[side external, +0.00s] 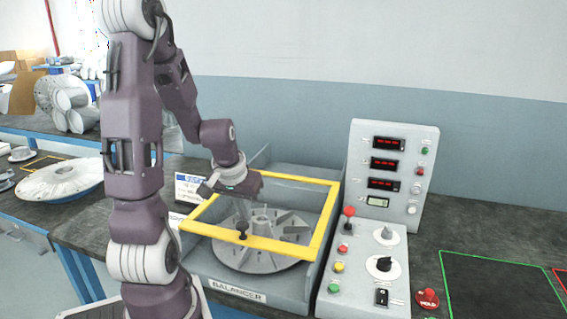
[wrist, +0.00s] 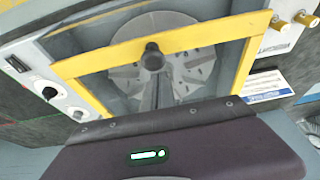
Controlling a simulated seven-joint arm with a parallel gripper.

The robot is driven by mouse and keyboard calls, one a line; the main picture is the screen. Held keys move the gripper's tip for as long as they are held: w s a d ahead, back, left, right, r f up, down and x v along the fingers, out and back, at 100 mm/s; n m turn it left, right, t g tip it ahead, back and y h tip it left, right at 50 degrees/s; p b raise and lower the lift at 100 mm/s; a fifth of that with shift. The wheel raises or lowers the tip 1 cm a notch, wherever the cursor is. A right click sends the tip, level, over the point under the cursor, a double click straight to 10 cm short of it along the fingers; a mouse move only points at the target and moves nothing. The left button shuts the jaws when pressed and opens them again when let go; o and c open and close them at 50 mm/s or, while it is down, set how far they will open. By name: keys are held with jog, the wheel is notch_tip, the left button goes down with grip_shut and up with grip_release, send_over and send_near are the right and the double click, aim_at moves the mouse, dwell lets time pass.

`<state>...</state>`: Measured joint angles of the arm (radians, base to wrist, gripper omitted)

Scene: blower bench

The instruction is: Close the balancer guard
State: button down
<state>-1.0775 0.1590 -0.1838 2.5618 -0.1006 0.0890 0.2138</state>
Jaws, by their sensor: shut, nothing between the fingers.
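The balancer guard (side external: 275,247) is a yellow frame over the grey balancer box (side external: 205,270), with a black knob (side external: 242,230) on its front bar. The front bar appears raised above the box's front rim, and the rotor shows below it. The guard and black knob also show in the wrist view (wrist: 205,40). A grey bladed rotor (side external: 262,262) lies in the box. My gripper (side external: 243,208) is shut and empty, inside the frame's outline behind the knob. In the wrist view its fingers (wrist: 160,85) appear just below the knob; I cannot tell whether they touch it.
A control panel (side external: 400,145) with displays, knobs and buttons stands right of the box. A red button (side external: 427,298) and a green-outlined area (side external: 490,285) lie further right. A white disc (side external: 62,180) sits on the left bench.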

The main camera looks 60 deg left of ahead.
jog(key=w+a, duration=0.3)
jog(key=shift+r, duration=0.4)
jog(key=v, duration=0.9)
jog(key=w+a+f+m+g+h, duration=0.1)
jog(key=w+m+g+h, duration=0.35)
jog(key=w+g, duration=0.35)
jog(key=shift+m+t+y, duration=0.25)
jog(key=shift+m+t, duration=0.1)
jog(key=shift+t, duration=0.25)
jog(key=x, duration=0.9)
jog(key=shift+w+f, duration=0.2)
jog(key=shift+w, duration=0.05)
jog(key=s, duration=0.1)
jog(key=s+d, duration=0.1)
jog(key=s, duration=0.1)
jog(key=shift+s+f, duration=0.1)
jog(key=shift+f, duration=0.1)
jog(key=shift+s+d, duration=0.15)
jog(key=shift+s, duration=0.2)
jog(key=shift+s+d, duration=1.9)
